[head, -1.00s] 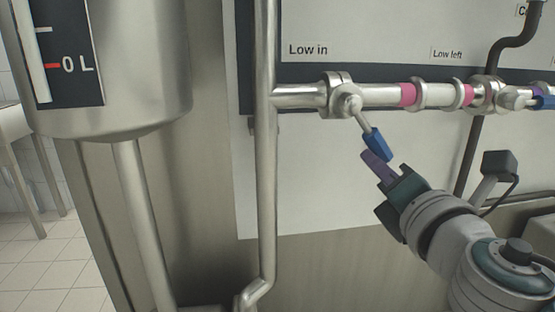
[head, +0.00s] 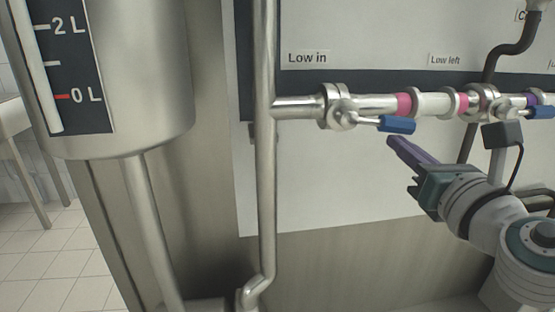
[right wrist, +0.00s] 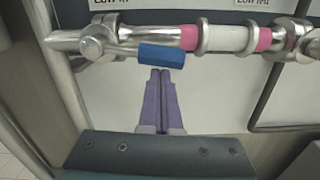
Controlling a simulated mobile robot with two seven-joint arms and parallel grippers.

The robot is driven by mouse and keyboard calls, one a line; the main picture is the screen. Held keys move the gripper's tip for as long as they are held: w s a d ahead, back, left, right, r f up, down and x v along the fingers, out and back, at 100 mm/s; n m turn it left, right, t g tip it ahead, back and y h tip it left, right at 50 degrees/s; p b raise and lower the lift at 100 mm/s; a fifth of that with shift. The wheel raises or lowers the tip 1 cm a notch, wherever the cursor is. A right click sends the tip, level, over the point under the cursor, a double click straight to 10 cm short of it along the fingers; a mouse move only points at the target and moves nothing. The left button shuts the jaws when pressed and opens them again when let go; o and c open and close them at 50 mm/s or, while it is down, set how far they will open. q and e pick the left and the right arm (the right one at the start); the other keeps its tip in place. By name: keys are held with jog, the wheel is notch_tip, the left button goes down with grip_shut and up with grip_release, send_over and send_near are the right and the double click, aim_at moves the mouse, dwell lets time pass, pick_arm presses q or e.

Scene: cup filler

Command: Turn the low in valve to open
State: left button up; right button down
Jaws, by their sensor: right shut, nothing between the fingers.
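The low in valve (head: 341,112) sits on the horizontal steel pipe under the "Low in" label (head: 307,57). Its blue-tipped handle (head: 397,125) points right, nearly level and along the pipe. In the right wrist view the blue handle tip (right wrist: 161,55) lies just below the pipe. My right gripper (head: 392,141) is shut and empty, with its purple fingers just below the handle tip. In the right wrist view its fingertips (right wrist: 160,72) are close under the blue tip, with a small gap showing. My left gripper is not in view.
The low left valve (head: 484,101), with its own blue handle (head: 540,112), is farther right on the same pipe. A vertical pipe (head: 265,180) and a steel tank with a level scale (head: 150,80) stand at left.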

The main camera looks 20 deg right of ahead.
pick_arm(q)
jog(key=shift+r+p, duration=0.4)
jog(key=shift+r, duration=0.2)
pick_arm(e)
jog(key=shift+d+r+n, duration=0.15)
jog(key=shift+r+n, duration=0.4)
jog(key=shift+n, duration=0.15)
